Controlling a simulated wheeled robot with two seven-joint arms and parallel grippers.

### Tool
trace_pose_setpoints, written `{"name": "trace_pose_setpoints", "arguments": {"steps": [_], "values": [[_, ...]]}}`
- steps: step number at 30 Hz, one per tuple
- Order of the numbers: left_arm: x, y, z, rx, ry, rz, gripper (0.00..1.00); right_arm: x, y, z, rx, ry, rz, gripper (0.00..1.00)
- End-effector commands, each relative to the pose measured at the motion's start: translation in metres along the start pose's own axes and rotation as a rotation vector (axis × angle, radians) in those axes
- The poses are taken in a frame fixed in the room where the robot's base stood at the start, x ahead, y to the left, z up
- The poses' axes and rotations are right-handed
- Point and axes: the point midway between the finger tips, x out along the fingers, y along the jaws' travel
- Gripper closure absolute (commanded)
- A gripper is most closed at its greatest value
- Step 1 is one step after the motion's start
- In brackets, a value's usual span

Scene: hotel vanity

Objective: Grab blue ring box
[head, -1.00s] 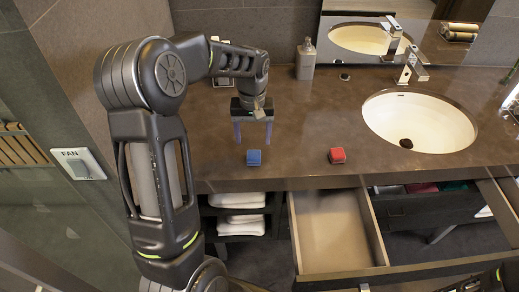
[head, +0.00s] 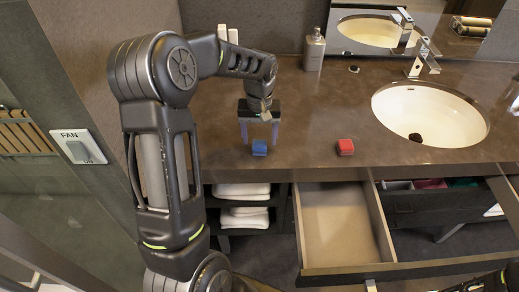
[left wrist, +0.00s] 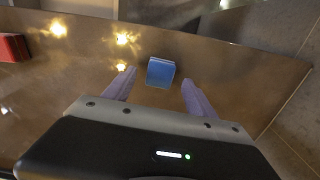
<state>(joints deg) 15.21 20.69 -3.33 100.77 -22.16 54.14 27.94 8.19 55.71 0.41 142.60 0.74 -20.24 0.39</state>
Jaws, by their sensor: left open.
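The blue ring box (head: 259,147) sits on the brown counter near its front edge. It also shows in the left wrist view (left wrist: 160,72), just beyond the fingertips and roughly centred between them. My left gripper (head: 260,143) is open, its two pale purple fingers pointing down around the box's position in the head view. In the left wrist view the gripper (left wrist: 155,84) is empty between its fingers. I cannot tell whether a finger touches the box. My right gripper does not clearly show; only a dark part of my body is at the lower right.
A red ring box (head: 345,147) stands to the right on the counter (head: 310,110). The sink (head: 430,112) and faucet (head: 425,57) are farther right. A soap bottle (head: 314,50) stands at the back. An open, empty-looking drawer (head: 342,225) juts out below the counter.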

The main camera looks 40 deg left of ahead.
Motion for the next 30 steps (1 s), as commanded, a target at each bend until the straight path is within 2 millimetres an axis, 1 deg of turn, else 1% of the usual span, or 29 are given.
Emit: {"name": "trace_pose_setpoints", "arguments": {"steps": [1,3,6,25,30], "values": [[0.015,0.000,0.000,0.000,-0.001,0.000,0.35,0.010,0.003,0.000,-0.001,0.001,-0.002,0.64],[0.024,0.000,0.000,0.000,-0.002,-0.001,0.35,0.015,0.004,-0.001,-0.002,0.003,-0.004,0.64],[0.031,0.000,0.000,0.001,-0.001,-0.001,0.35,0.018,0.005,-0.002,-0.003,0.005,-0.006,0.64],[0.030,0.000,0.000,0.001,0.000,0.000,0.35,0.017,0.004,-0.002,-0.004,0.005,-0.006,0.64],[0.030,0.000,0.000,0.001,0.000,0.000,0.48,0.017,0.004,-0.002,-0.004,0.005,-0.006,0.64]]}}
